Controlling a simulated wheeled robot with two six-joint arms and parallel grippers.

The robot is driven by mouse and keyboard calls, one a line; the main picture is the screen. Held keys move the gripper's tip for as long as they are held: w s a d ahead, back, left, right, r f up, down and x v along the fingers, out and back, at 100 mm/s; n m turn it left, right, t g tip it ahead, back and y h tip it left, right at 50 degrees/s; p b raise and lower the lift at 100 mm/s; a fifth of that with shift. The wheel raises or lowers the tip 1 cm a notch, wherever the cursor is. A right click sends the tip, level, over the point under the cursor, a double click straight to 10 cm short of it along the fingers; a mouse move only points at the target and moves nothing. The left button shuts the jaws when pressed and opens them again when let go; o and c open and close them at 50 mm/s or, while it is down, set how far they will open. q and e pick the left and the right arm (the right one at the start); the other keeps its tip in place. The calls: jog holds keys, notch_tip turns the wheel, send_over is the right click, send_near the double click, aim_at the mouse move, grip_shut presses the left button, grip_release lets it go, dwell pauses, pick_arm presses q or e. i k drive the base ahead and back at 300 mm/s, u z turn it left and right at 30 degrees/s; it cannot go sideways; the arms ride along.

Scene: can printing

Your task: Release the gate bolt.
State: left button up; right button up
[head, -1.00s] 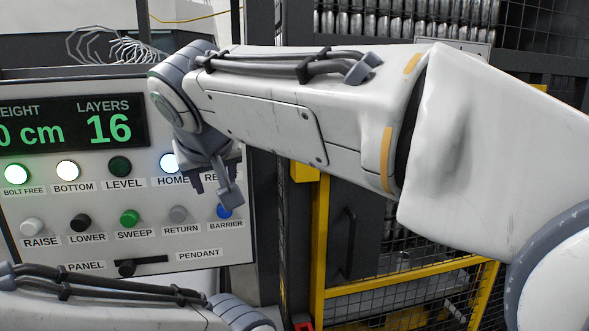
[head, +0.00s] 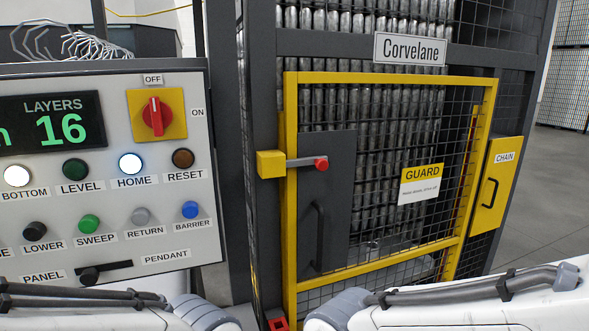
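The gate bolt is a grey bar with a red knob (head: 321,164) on the yellow-framed mesh gate (head: 391,78). The bar reaches left into a yellow block (head: 270,164) on the post. A dark plate with a handle (head: 318,230) is below the bolt. My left arm enters at the bottom left and my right arm at the bottom right. Both stay below and apart from the bolt, and neither gripper shows.
A control panel (head: 185,258) with a red switch (head: 156,116), several buttons and a display reading LAYERS 16 stands at the left. HOME (head: 131,164) and BOTTOM (head: 17,176) are lit. A yellow CHAIN box (head: 496,186) is right of the gate. Space before the bolt is clear.

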aim_at(321, 163)
jog(key=u, duration=0.55)
jog(key=k, duration=0.65)
jog(key=u, duration=0.8)
jog(key=i, duration=1.05)
jog(key=z, duration=0.75)
jog(key=i, duration=0.3)
jog(key=z, duration=0.2)
